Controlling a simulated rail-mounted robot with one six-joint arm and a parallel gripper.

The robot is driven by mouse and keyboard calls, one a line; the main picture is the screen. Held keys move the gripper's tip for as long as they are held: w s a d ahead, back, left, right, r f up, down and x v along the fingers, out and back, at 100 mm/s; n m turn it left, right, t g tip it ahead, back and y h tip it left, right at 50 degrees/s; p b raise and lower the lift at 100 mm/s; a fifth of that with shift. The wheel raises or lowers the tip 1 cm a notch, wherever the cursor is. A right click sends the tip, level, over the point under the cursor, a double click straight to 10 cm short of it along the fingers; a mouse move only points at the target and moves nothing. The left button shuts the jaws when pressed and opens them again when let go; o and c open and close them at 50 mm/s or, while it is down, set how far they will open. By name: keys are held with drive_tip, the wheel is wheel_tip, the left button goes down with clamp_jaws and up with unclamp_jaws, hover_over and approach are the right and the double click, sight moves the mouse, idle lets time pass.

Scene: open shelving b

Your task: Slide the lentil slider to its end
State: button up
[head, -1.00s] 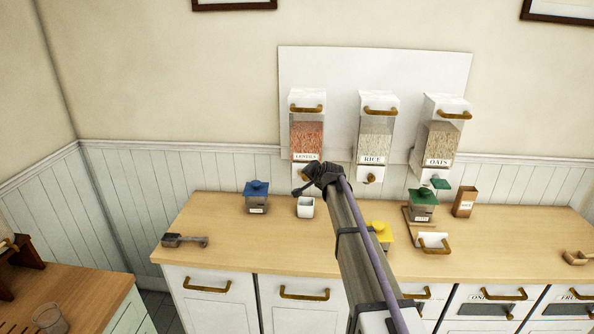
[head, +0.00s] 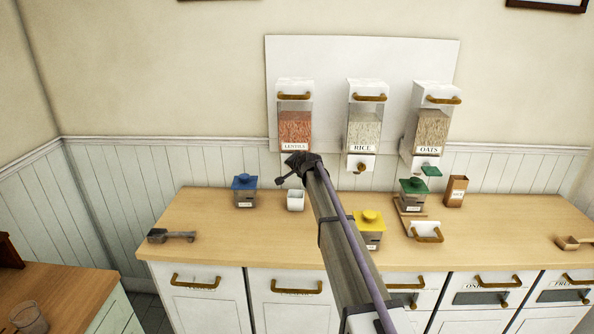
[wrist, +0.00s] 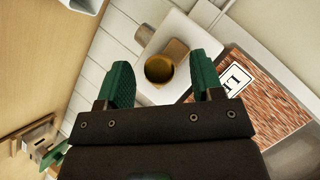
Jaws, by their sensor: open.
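The lentil dispenser (head: 295,128) hangs at the left of the white wall panel, with orange lentils behind its clear front. Its label and lentils also show in the wrist view (wrist: 262,100). In the wrist view, a round brass knob (wrist: 159,69) on the dispenser's white lower part lies between the two green fingers of my gripper (wrist: 160,78). The fingers are apart and a gap shows on each side of the knob. In the head view my gripper (head: 297,165) covers the slider and knob.
A white cup (head: 295,201) stands on the counter below the lentil dispenser, beside a blue-lidded canister (head: 244,194). Rice (head: 363,130) and oats (head: 430,130) dispensers hang to the right. Yellow-lidded (head: 369,222) and green-lidded (head: 412,190) canisters stand right of my arm.

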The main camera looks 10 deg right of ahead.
drive_tip(key=shift+c, duration=0.2)
drive_tip(key=c, duration=1)
